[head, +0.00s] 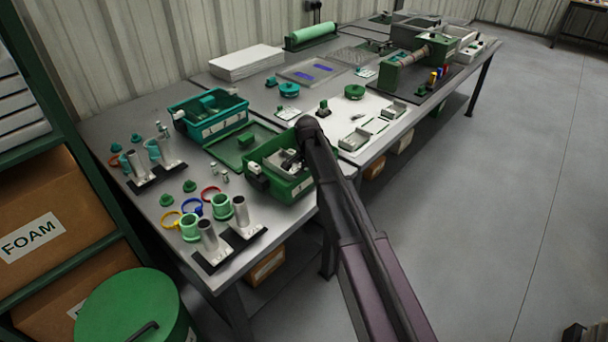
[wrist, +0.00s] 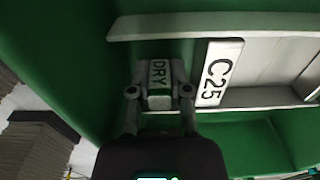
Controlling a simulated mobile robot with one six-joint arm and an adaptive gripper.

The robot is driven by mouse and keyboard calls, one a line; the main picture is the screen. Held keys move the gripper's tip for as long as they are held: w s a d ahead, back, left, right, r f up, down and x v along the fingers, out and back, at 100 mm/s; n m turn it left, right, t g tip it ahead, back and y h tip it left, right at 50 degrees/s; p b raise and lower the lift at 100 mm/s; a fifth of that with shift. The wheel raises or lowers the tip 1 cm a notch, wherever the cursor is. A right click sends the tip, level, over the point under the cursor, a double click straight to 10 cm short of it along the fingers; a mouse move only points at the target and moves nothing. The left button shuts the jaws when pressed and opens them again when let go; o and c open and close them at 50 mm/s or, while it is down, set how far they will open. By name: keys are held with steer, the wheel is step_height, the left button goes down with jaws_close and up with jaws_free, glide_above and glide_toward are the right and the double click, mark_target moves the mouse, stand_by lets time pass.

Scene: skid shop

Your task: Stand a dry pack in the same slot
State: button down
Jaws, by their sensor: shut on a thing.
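My gripper (wrist: 158,96) is shut on a small pale pack marked DRY (wrist: 158,72), one finger on each side of it. The gripper and pack are at the green bin (head: 257,178), which also fills much of the wrist view (wrist: 85,50). A grey tray or divider (wrist: 258,97) lies inside the bin, with a white label reading C25 (wrist: 219,73) just right of the pack. The pack's lower end is hidden, so I cannot tell whether it touches the bin floor or sits in a slot. In the head view my arm partly covers the bin.
A teal bin (head: 212,128) and a flat green tray (head: 239,152) stand behind the green bin. Metal cylinders (head: 239,207) and coloured rings (head: 192,207) crowd the bench's near left. A white mat (head: 350,117) with small parts lies to the right.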

steer(key=c, duration=0.5)
jaws_free()
steer(key=shift+f, duration=0.1)
steer(key=shift+o, duration=0.5)
steer(key=shift+s+d, duration=0.1)
steer(key=shift+s, duration=0.05)
steer(key=shift+o, duration=0.4)
steer(key=shift+r+p, duration=5.55)
